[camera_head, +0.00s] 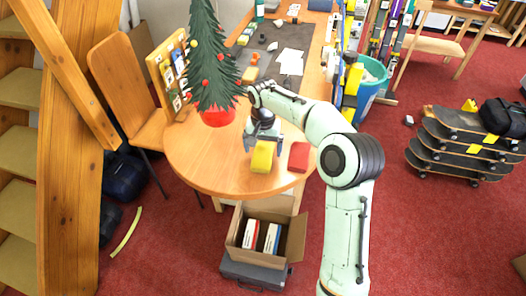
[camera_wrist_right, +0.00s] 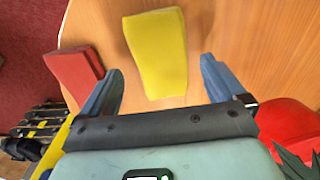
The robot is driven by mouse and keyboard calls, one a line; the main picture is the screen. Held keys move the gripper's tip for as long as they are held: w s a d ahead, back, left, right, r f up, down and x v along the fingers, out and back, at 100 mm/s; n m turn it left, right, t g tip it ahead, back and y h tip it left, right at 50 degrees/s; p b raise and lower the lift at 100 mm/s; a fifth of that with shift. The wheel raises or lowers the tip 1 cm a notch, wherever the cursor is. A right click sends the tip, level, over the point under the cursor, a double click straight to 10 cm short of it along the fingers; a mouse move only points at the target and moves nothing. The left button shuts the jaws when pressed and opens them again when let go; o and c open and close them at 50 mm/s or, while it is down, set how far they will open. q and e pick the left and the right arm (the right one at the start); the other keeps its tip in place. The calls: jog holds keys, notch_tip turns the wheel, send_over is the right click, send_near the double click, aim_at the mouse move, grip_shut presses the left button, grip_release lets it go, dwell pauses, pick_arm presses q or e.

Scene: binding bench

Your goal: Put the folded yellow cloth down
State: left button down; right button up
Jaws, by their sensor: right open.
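The folded yellow cloth (camera_head: 262,157) lies on the round end of the wooden table (camera_head: 190,158), near its front edge. In the right wrist view the yellow cloth (camera_wrist_right: 157,52) sits between and beyond the fingertips, with bare table visible on both sides of it. My right gripper (camera_head: 262,138) is open, just behind the cloth in the head view; its blue fingers (camera_wrist_right: 160,80) are spread apart with nothing gripped. I cannot tell whether a finger touches the cloth. My left gripper is not in view.
A red folded block (camera_head: 299,156) lies just right of the cloth. A small Christmas tree in a red pot (camera_head: 218,117) stands behind on the table. An open cardboard box (camera_head: 295,240) is below the front edge. The table's left front is clear.

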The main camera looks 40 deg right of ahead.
aim_at(263, 153)
pick_arm(q)
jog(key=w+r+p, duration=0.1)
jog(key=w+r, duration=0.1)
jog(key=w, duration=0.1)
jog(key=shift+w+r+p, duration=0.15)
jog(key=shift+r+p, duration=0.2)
jog(key=shift+p, duration=0.05)
pick_arm(e)
notch_tip(263, 153, up, 11)
jog(key=shift+w+f, duration=0.15)
jog(key=shift+w, duration=0.15)
jog(key=shift+d, duration=0.1)
